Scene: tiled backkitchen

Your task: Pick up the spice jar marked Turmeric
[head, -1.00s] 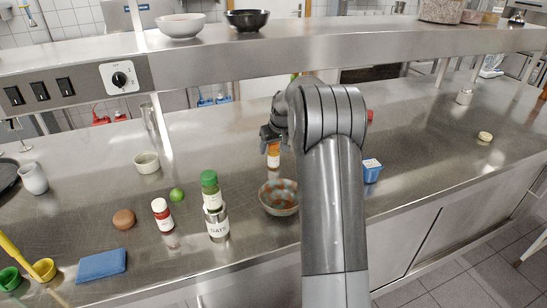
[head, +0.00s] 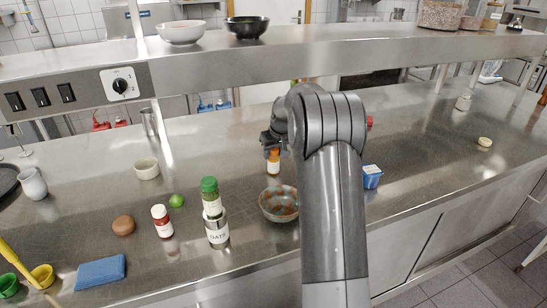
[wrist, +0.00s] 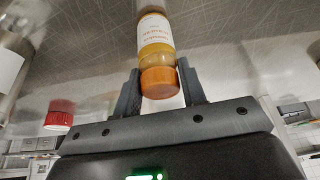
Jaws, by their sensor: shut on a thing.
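An orange-yellow spice jar with a white label and orange lid (head: 273,163) shows beneath my gripper (head: 270,143) in the head view, behind the patterned bowl. In the wrist view the jar (wrist: 155,35) reaches in from the top, and its lid sits between the two fingers of my gripper (wrist: 163,90). The fingers are shut on the lid. The label's print is too blurred to read surely. Whether the jar's base touches the counter I cannot tell.
The patterned bowl (head: 278,203) stands in front of the jar. A steel shelf (head: 330,60) runs above the counter. A blue tub (head: 372,177) is right of my arm.

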